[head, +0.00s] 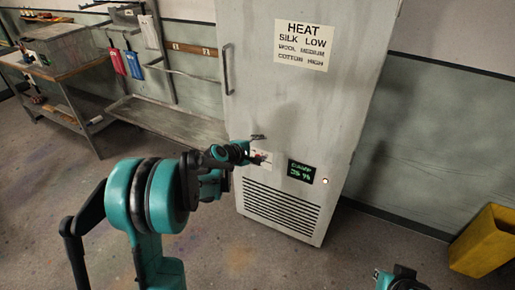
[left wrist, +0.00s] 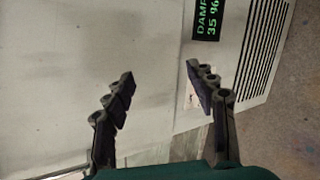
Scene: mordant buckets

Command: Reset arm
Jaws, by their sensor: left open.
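My left gripper (head: 259,147) is in front of the lower part of a tall grey cabinet (head: 275,115) in the head view.
The cabinet has a handle (head: 228,70), a heat sign (head: 304,45), a green-lettered damp display (head: 301,171) and a vent (head: 281,208). A metal workbench (head: 60,75) stands at the left. A yellow bin (head: 484,240) is at the right. Open floor (head: 375,235) lies before the wall.

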